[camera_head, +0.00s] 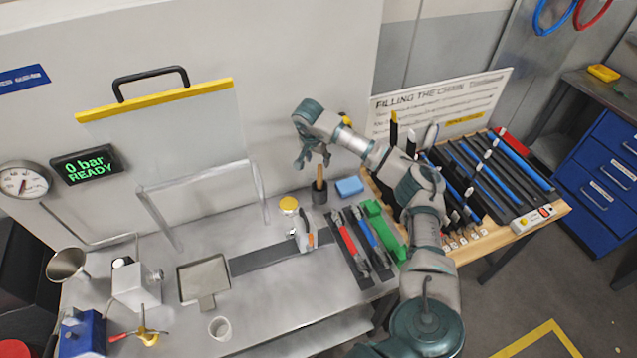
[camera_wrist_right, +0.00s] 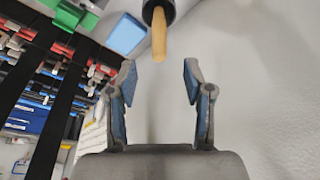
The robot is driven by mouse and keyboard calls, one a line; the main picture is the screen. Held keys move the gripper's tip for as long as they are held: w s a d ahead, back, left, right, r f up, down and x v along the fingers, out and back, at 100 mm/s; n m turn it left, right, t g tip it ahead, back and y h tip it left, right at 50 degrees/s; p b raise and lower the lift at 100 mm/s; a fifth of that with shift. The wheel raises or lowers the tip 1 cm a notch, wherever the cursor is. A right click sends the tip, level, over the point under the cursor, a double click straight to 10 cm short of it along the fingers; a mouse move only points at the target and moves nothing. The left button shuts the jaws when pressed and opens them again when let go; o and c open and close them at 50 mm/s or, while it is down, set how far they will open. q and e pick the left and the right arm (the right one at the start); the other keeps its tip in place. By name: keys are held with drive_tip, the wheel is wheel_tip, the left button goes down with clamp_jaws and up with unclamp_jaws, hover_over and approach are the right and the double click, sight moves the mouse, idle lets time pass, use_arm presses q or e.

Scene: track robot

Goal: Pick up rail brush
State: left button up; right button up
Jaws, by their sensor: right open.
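The rail brush (camera_head: 320,175) shows only as a wooden handle standing upright in a dark cup (camera_head: 318,194) at the back of the bench. Its lower end is hidden in the cup. My right gripper (camera_head: 312,163) is just above the handle, pointing down. In the right wrist view the handle (camera_wrist_right: 158,36) comes from the dark cup (camera_wrist_right: 155,8) towards the space between the open fingers (camera_wrist_right: 160,78). The handle tip is short of my palm, and neither finger appears to touch it. My left gripper is not in view.
A blue sponge (camera_head: 349,187) lies right of the cup, and a yellow-lidded jar (camera_head: 289,205) stands left. Red- and blue-handled tools (camera_head: 350,240) lie in a dark tray in front. A white wall rises behind. A sign (camera_head: 440,100) stands right of my gripper.

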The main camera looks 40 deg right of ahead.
sight(321, 165)
drive_tip(key=x, duration=0.2)
drive_tip(key=d+x, duration=0.1)
drive_tip(key=x, duration=0.1)
drive_tip(key=shift+w+d+f, duration=0.1)
drive_tip(key=shift+f, duration=0.05)
drive_tip(key=x, duration=0.2)
drive_tip(key=p+x, duration=0.1)
drive_tip(key=shift+a+f, duration=0.25)
drive_tip(key=shift+f, duration=0.05)
drive_tip(key=shift+w+a+f, duration=0.1)
drive_tip(key=shift+f, duration=0.15)
drive_tip(key=shift+a, duration=0.1)
drive_tip(key=shift+c, duration=0.5)
drive_tip(key=c, duration=0.8)
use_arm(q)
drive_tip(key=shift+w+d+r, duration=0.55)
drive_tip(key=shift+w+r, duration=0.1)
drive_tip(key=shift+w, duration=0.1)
use_arm(e)
drive_tip(key=shift+d+f, duration=0.1)
drive_tip(key=shift+d, duration=0.2)
clamp_jaws()
